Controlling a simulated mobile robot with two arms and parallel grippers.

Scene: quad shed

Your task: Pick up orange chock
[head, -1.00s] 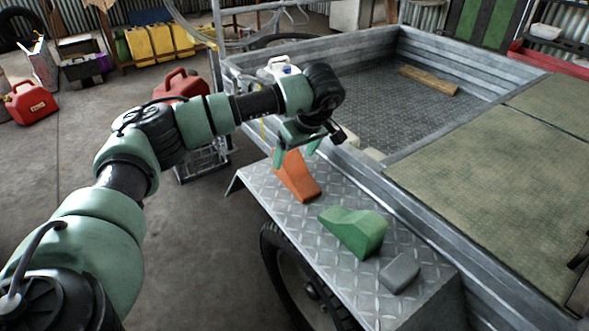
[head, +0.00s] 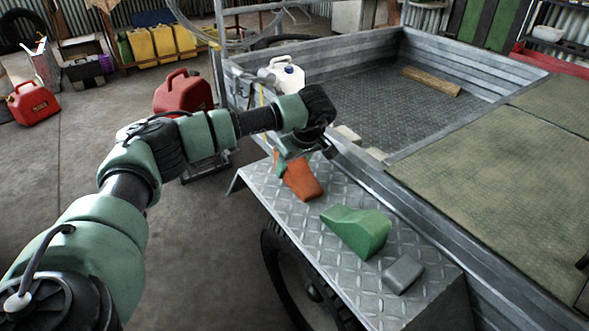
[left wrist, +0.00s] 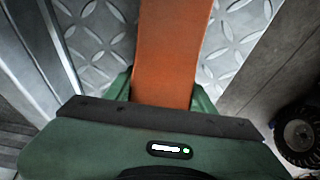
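The orange chock (head: 304,187) lies on the diamond-plate fender of the trailer, at its far end. My left gripper (head: 295,163) is down at the chock's upper end and hides part of it. In the left wrist view the orange chock (left wrist: 172,50) runs up between the two green fingers of my left gripper (left wrist: 162,95), one finger on each side. The fingers are apart around it; whether they touch its sides is hard to see. The chock rests on the plate. My right gripper is not in view.
A green chock (head: 357,230) and a grey block (head: 402,273) sit nearer on the same fender (head: 345,290). The trailer's side wall (head: 400,205) rises along the right of the fender. A white jug (head: 287,75) and a red can (head: 184,92) stand beyond.

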